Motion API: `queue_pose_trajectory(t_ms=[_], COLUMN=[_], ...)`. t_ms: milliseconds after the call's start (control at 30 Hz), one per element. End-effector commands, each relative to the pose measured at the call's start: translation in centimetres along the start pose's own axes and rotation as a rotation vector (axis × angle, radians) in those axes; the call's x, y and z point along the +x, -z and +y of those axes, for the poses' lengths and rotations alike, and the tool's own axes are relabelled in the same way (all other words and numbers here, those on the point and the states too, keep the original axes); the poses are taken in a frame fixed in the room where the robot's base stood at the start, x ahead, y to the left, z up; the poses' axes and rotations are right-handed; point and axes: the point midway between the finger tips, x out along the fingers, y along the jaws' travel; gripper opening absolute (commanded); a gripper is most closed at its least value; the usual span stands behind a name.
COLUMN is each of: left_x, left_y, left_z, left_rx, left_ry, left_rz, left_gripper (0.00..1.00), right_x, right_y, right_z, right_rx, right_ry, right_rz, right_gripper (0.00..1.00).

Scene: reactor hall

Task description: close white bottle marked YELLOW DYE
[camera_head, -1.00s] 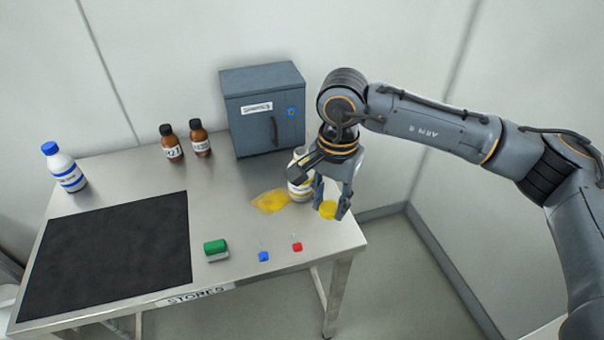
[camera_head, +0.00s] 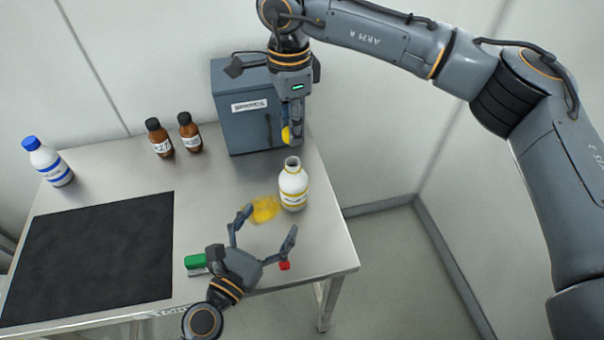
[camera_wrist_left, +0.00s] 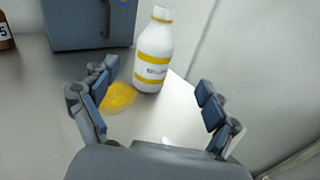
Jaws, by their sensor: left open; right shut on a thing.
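The white bottle with yellow bands (camera_head: 293,186) stands upright and uncapped near the right edge of the table. In the left wrist view the bottle (camera_wrist_left: 153,52) stands beyond my open fingers. My right gripper (camera_head: 291,134) is shut on the yellow cap (camera_head: 286,135), held above and behind the bottle, in front of the grey cabinet. My left gripper (camera_head: 266,226) is open and empty, low over the table in front of the bottle, its fingers pointing towards it. It also shows in the left wrist view (camera_wrist_left: 156,100). The bottle's label is too small to read.
A yellow spill (camera_head: 264,209) lies left of the bottle. The grey cabinet (camera_head: 245,110) stands behind. A green-topped block (camera_head: 195,261) and red block (camera_head: 284,266) lie near my left gripper. Brown bottles (camera_head: 159,139), a blue-capped bottle (camera_head: 48,163) and a black mat (camera_head: 90,258) are left.

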Motion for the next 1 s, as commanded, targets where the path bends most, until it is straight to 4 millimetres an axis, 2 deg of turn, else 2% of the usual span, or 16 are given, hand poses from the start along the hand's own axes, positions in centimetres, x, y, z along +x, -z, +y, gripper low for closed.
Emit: queue_pose_trajectory(t_ms=[133, 567, 767, 1000], left_x=[0.1, 0.7, 3.1, 7.8], left_y=[0.2, 0.1, 0.1, 0.1], left_z=[0.5, 0.6, 0.6, 0.7], left_rx=[-0.071, -0.067, -0.07, -0.068], left_ry=[-0.026, -0.029, -0.029, -0.027], left_rz=[-0.002, -0.005, -0.006, -0.006], left_gripper=[0.87, 0.87, 0.87, 0.87], right_x=[0.0, 0.0, 0.0, 0.0], right_y=[0.0, 0.0, 0.0, 0.0], right_z=[0.0, 0.0, 0.0, 0.0], right_rx=[-0.002, -0.002, -0.002, -0.002], right_ry=[0.0, 0.0, 0.0, 0.0], right_rz=[0.0, 0.0, 0.0, 0.0], right_gripper=[0.24, 0.24, 0.24, 0.24])
